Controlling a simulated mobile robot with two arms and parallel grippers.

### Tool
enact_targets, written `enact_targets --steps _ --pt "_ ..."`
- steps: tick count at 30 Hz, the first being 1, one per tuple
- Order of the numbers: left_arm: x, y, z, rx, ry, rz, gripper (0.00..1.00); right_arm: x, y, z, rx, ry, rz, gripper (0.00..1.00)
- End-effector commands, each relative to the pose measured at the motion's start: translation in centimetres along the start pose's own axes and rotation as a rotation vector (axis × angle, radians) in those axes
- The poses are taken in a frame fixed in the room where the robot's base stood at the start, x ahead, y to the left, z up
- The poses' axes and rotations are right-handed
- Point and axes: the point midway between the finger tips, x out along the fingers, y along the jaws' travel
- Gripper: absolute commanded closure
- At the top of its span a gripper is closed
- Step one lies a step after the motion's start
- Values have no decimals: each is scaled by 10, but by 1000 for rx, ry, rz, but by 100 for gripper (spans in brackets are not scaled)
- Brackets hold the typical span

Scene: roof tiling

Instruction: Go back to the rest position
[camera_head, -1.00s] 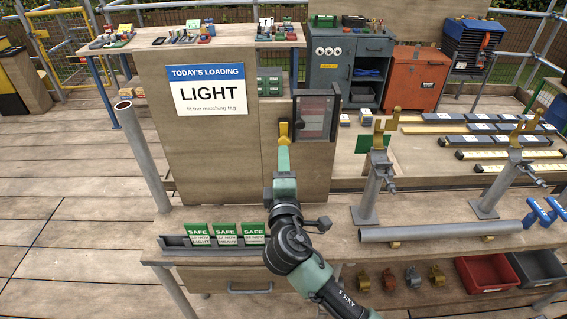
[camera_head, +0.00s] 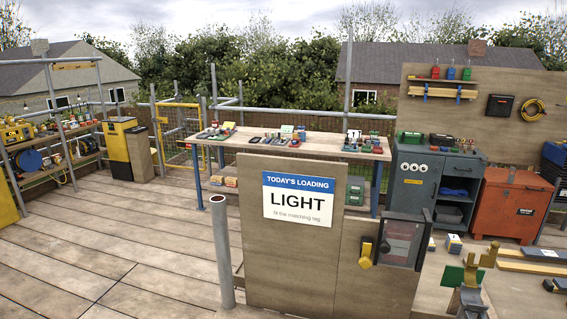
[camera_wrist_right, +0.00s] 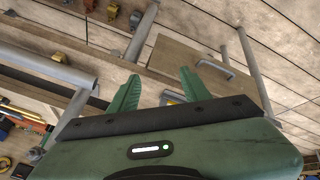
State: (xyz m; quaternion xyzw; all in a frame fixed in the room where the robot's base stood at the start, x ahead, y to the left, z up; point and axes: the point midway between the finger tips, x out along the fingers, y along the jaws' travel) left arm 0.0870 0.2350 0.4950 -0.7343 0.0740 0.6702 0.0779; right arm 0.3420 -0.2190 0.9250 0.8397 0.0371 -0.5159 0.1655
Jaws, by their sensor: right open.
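My right gripper (camera_wrist_right: 157,92) shows in the right wrist view with its two green fingers apart and nothing between them. It points toward the wooden deck (camera_wrist_right: 195,28) and a bench drawer front (camera_wrist_right: 185,65). The wooden board there carries the sign "TODAY'S LOADING LIGHT" (camera_head: 298,200). To its lower right is a dark box with a clear window (camera_head: 399,241) and a yellow handle (camera_head: 366,254) at its left side.
A steel post (camera_head: 222,250) stands upright left of the board. A table with small items (camera_head: 215,141) is behind it. A grey cabinet (camera_head: 410,188) and an orange chest (camera_head: 508,207) stand at the right. The deck (camera_head: 90,245) at the left is clear.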

Motion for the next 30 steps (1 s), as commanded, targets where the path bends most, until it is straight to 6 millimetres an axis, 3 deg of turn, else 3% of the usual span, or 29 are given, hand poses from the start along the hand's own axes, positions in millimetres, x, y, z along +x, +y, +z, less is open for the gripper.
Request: enact_targets --steps 8,9,17,23,26,30 --pt "0 0 0 0 0 0 64 -32 -32 62 157 -153 -177 52" --pt "2 0 0 0 1 0 64 -16 -34 62 151 -153 -173 52" --pt "7 0 1 0 0 0 64 51 -50 79 143 -176 -175 52" --pt "13 0 1 0 0 0 64 112 -68 107 136 -202 -182 52" --pt "17 0 2 0 0 0 64 151 -80 132 131 -219 -186 52" --pt "25 0 2 0 0 0 64 215 -104 190 121 -256 -193 52"
